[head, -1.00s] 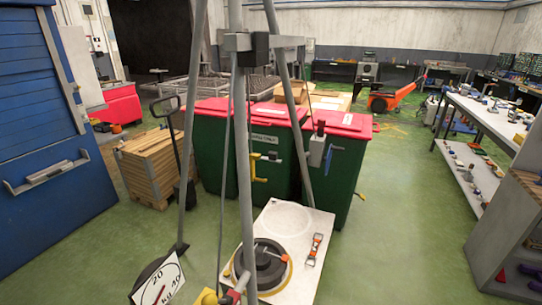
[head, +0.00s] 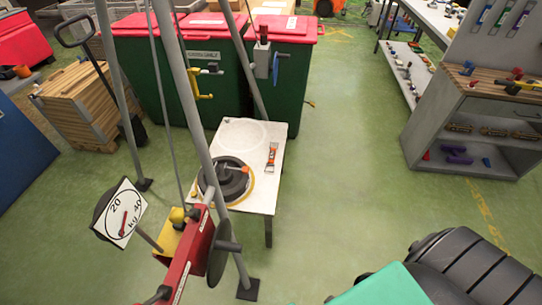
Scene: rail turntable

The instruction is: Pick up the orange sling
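Neither of my grippers is in view.
A tripod frame with a kg dial (head: 122,213) and a red beam (head: 188,262) stands in front of the table. Green bins with red lids (head: 282,28) stand behind. A grey shelf unit (head: 470,120) holds small coloured parts at right. Green floor (head: 345,190) between is clear.

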